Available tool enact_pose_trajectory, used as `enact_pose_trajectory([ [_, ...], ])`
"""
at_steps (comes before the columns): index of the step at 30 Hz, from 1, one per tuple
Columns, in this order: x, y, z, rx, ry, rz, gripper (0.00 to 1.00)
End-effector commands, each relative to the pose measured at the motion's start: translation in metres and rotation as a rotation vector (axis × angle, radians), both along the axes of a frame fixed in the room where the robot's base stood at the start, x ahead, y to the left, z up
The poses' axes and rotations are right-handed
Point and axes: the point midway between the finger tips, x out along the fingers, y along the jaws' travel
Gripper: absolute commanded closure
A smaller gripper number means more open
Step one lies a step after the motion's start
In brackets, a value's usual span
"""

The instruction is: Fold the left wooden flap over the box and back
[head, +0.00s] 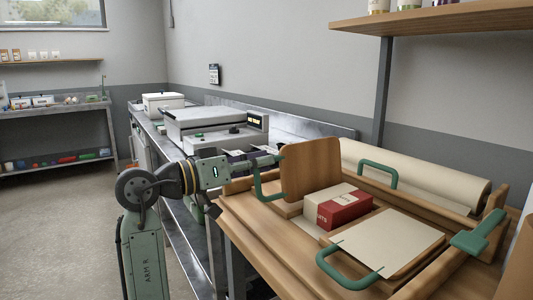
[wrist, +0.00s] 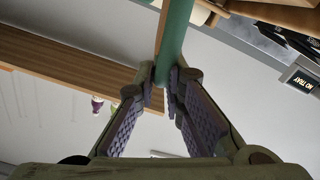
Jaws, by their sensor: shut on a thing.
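The left wooden flap (head: 312,167) stands roughly upright at the left end of the wooden station, left of the box. Its green handle (head: 258,186) is on the left side. My gripper (head: 268,160) is at the top of this handle; in the wrist view my gripper (wrist: 168,80) is shut on the green handle bar (wrist: 174,40).
A cream panel (head: 390,238) with a green front handle (head: 345,272) lies flat right of the box. Another green handle (head: 378,173) stands behind the box. A paper roll (head: 420,178) lies along the back. A wooden shelf (head: 440,20) hangs above; grey machines (head: 215,125) stand at left.

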Motion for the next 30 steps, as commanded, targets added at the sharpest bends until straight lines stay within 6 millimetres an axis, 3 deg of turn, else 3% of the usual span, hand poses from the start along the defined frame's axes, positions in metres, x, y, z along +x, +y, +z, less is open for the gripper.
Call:
enact_pose_trajectory([
  [14,0.037,0.027,-0.017,-0.269,0.372,0.000,1.00],
  [30,0.064,0.047,-0.062,-0.560,0.778,-0.002,1.00],
])
